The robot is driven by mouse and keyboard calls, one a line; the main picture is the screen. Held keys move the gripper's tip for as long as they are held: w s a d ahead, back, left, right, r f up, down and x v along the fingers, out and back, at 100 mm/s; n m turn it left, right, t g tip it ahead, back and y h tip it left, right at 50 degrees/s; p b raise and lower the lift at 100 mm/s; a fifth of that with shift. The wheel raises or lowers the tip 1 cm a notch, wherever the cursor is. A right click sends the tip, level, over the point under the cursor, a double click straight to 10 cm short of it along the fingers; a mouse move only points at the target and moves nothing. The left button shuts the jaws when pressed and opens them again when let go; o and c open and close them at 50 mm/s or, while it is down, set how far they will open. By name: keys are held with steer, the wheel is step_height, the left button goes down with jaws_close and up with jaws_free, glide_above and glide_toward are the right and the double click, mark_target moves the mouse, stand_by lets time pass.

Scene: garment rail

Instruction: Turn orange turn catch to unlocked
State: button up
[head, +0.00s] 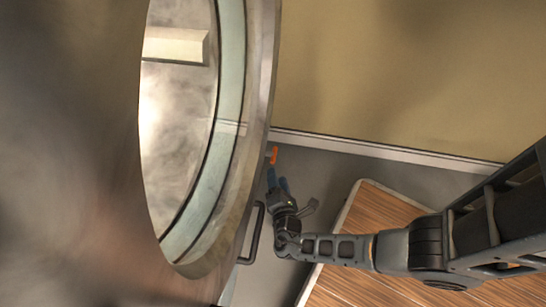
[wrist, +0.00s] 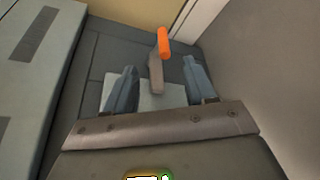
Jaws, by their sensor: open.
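The orange turn catch (wrist: 163,43) shows in the wrist view, with an orange end on a grey-brown stem that runs down toward a light plate (wrist: 172,99). In the head view the catch (head: 274,155) is a small orange piece at the edge of the large round-windowed panel. My gripper (wrist: 159,80) is open, its two blue-grey fingers apart on either side of the stem in the picture. The orange end lies beyond the fingertips. I cannot tell whether a finger touches the catch. In the head view my gripper (head: 277,180) is just below the catch.
The panel with the round window (head: 259,100) fills the left of the head view. A dark bar handle (head: 256,235) stands out beside my wrist. A wood-topped surface (head: 375,210) lies under my arm. A tan wall (head: 400,80) with a pale skirting is behind.

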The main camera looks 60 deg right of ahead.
mark_target(274, 161)
steer(key=b+x, duration=0.3)
steer(key=x, duration=0.7)
steer(key=shift+w+d+f, duration=0.1)
steer(key=shift+c, duration=0.2)
steer(key=shift+f, duration=0.15)
jaws_close()
